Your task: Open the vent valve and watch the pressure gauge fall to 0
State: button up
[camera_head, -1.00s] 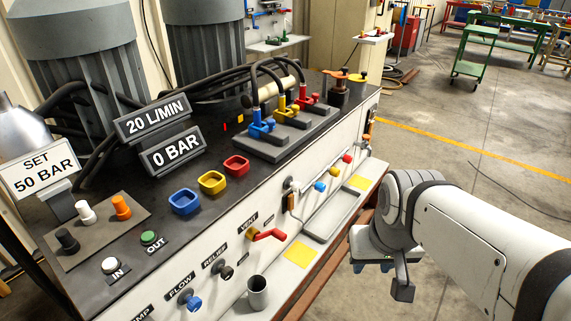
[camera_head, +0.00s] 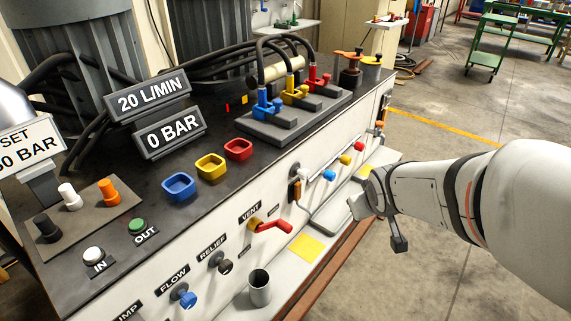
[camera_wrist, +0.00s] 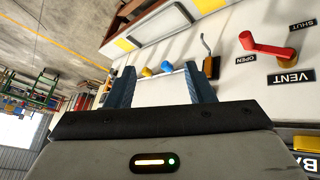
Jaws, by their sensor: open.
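The vent valve (camera_head: 272,226) is a red lever on the white front panel under the VENT label. The lever points right in the head view. In the wrist view, the lever (camera_wrist: 270,48) has its free end beside the OPEN label (camera_wrist: 246,60), away from the SHUT label (camera_wrist: 301,26). The pressure display (camera_head: 173,131) reads 0 BAR. My gripper (camera_head: 382,222) is right of the lever and apart from it, in front of the panel. In the wrist view its two fingers (camera_wrist: 163,88) are spread with nothing between them.
A flow display (camera_head: 148,98) reads 20 L/MIN. The relief knob (camera_head: 221,262), blue flow knob (camera_head: 184,296) and a grey mug (camera_head: 260,288) are left of and below the lever. A ledge (camera_head: 330,236) runs along the front. Open floor is at right.

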jog(key=w+a+f+n+t+y+b, duration=0.1)
jog(key=w+f+n+t+y+b, duration=0.2)
jog(key=w+f, duration=0.45)
jog(key=n+y+b, duration=1)
jog(key=y+b, duration=0.3)
send_near(279, 223)
jog(key=w+a+f, duration=0.1)
jog(key=w+a, duration=0.1)
jog(key=shift+m+t+h, duration=0.3)
jog(key=shift+t, duration=0.1)
jog(key=x, duration=0.6)
jog(key=shift+w+a, duration=0.15)
jog(key=shift+a, duration=0.25)
grip_shut()
